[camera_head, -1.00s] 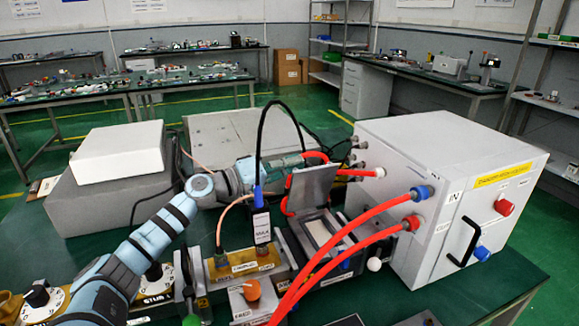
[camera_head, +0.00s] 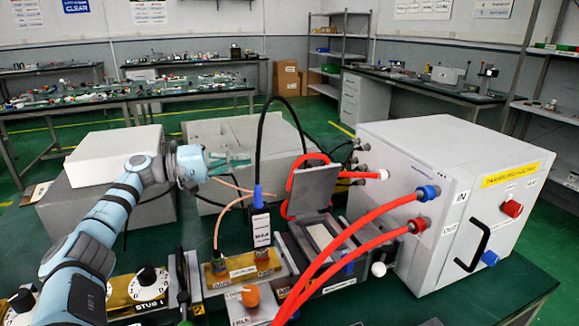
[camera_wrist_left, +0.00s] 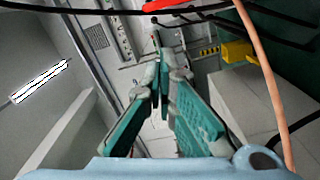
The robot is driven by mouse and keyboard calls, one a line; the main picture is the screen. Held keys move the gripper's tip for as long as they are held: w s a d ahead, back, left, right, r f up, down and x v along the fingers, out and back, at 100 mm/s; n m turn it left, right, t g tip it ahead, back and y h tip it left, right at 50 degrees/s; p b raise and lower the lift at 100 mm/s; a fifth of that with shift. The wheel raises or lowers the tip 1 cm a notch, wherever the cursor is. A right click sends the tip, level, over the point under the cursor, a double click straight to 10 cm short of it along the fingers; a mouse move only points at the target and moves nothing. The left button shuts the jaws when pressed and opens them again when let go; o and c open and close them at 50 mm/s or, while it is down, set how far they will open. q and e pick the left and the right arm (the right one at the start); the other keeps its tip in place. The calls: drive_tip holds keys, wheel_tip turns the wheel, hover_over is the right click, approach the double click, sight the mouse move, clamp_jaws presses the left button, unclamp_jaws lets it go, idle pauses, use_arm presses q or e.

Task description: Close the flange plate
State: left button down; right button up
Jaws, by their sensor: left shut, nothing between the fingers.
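The flange plate (camera_head: 312,188) is a grey square plate standing upright, slightly tilted, at the back end of the dark frame with a pale opening (camera_head: 322,236). It is open, with a red hose looped around its left side. My left gripper (camera_head: 242,162), with teal fingers, is to the left of the plate, apart from it and beyond the black cable. In the left wrist view its fingertips (camera_wrist_left: 161,72) are together with nothing between them. The plate cannot be made out in that view. My right gripper is not in view.
The white generator box (camera_head: 440,200) stands to the right, with red hoses (camera_head: 350,255) running across the front. A black cable (camera_head: 262,130) arches above the black-labelled unit (camera_head: 261,228), between gripper and plate. Grey boxes (camera_head: 235,150) stand behind my gripper.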

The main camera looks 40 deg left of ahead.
use_arm(q)
drive_tip(key=w+d+p, duration=0.2)
drive_tip(key=w+d, duration=0.5)
drive_tip(key=d, duration=0.3)
drive_tip(key=shift+f+m+p, duration=0.3)
drive_tip(key=shift+f+p, duration=0.05)
drive_tip(key=shift+f, duration=0.1)
